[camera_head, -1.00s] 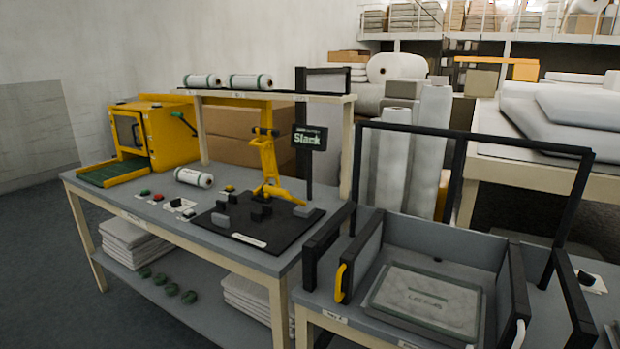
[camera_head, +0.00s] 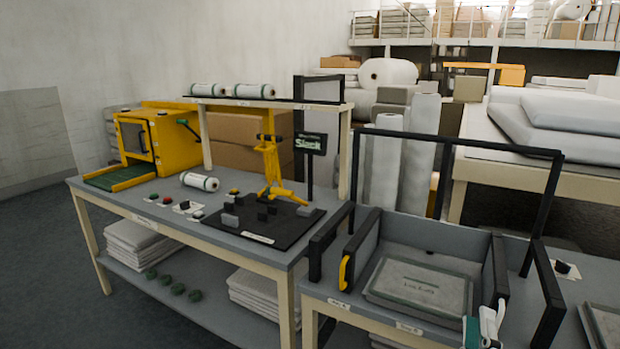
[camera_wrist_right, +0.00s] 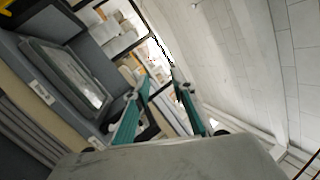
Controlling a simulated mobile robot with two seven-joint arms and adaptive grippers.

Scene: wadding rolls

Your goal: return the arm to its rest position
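My right gripper (camera_head: 480,328) shows at the bottom edge of the head view, a small teal and white shape by the right front corner of the grey bin. In the right wrist view, its two teal fingers (camera_wrist_right: 163,86) stand apart with nothing visible between them. The right arm behind it is mostly outside the head view. My left gripper is in neither current view.
A grey bin (camera_head: 440,236) with black frames and a yellow handle (camera_head: 345,272) holds a flat pad (camera_head: 420,286). To its left, a workbench (camera_head: 250,245) carries a yellow machine (camera_head: 172,140), a black fixture board and a white roll (camera_head: 200,181). Floor at left is clear.

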